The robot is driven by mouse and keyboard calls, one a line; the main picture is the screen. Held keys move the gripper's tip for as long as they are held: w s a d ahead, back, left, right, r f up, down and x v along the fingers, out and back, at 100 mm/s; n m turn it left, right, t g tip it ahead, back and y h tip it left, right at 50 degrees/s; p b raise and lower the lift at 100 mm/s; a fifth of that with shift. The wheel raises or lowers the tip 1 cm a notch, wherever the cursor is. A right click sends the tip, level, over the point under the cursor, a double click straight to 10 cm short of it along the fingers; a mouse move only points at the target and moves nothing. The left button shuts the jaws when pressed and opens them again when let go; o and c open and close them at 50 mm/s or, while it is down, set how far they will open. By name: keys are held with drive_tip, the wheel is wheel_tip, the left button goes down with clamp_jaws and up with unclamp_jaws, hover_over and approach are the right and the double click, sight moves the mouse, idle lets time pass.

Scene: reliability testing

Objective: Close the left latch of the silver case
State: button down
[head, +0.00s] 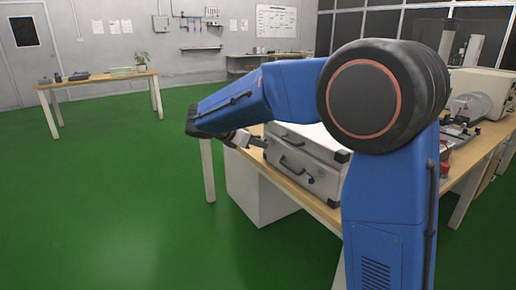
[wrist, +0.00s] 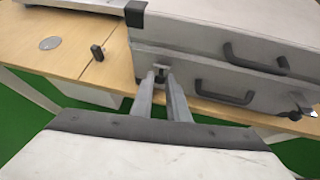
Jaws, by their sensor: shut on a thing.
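The silver case (head: 308,152) has dark corners and lies on the wooden table, its front towards my gripper. In the wrist view the case (wrist: 200,50) shows two dark handles, one above the other. My gripper (wrist: 160,76) is at the left end of the case front. Its two fingers are close together on the left latch (wrist: 159,70), a small dark piece that shows between the fingertips. The latch's exact angle is hard to tell. In the head view my gripper (head: 246,139) is at the case's left front; the latch is too small to make out there. The right latch (wrist: 311,112) sticks out at the right edge.
The table (wrist: 70,62) has a small dark block (wrist: 97,52) and a round inset (wrist: 50,43) left of the case. Equipment (head: 475,105) stands behind my arm at right. A second table (head: 95,80) stands far left. Open green floor lies between.

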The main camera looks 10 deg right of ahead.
drive_tip(key=r+y, duration=0.1)
drive_tip(key=d+r+g+y, duration=0.1)
drive_tip(key=y, duration=0.1)
drive_tip(key=r+g+y, duration=0.1)
drive_tip(key=y, duration=0.1)
drive_tip(key=shift+w+d+m, duration=0.3)
drive_tip(key=shift+d, duration=0.05)
drive_tip(key=shift+w+d+r+g+y, duration=0.15)
drive_tip(key=shift+d+r+g+y, duration=0.2)
drive_tip(key=shift+y, duration=0.65)
drive_tip(key=shift+w+d+r+g+y, duration=0.2)
drive_tip(key=shift+d+g+y, duration=0.2)
drive_tip(key=shift+y, duration=0.6)
drive_tip(key=c, duration=1.7)
unclamp_jaws()
drive_tip(key=shift+d, duration=0.1)
drive_tip(key=v, duration=1.7)
drive_tip(key=shift+s+d+r, duration=0.1)
drive_tip(key=shift+d+r, duration=0.1)
